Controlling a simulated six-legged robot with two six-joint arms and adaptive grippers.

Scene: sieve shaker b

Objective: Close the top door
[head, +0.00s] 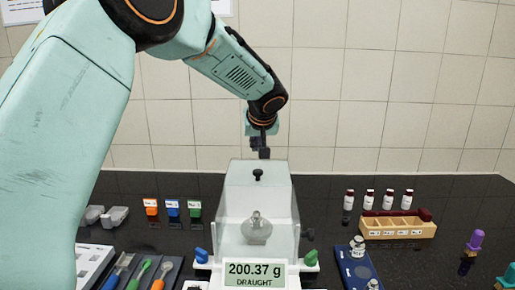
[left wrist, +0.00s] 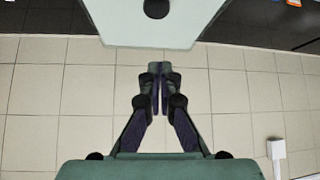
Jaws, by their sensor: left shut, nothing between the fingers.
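The balance (head: 222,225) stands in the middle of the counter in the head view, with a clear chamber holding a metal weight (head: 257,228). Its display (head: 254,273) reads 200.37 g and DRAUGHT. The top door (head: 243,172) is a pale panel with a black knob (head: 258,175); I cannot tell how far it is open. My left gripper (head: 264,153) is shut and empty, pointing down by the panel's far edge. In the left wrist view, the gripper (left wrist: 160,72) is just short of the panel (left wrist: 120,22) with its knob (left wrist: 156,8). Contact is unclear. My right gripper is out of view.
Right of the balance are a wooden rack (head: 398,230), several capped vials (head: 370,200) and a blue tray (head: 362,270). Left are coloured blocks (head: 172,208) and a tray of tools (head: 140,275). A tiled wall (head: 400,90) rises behind the counter.

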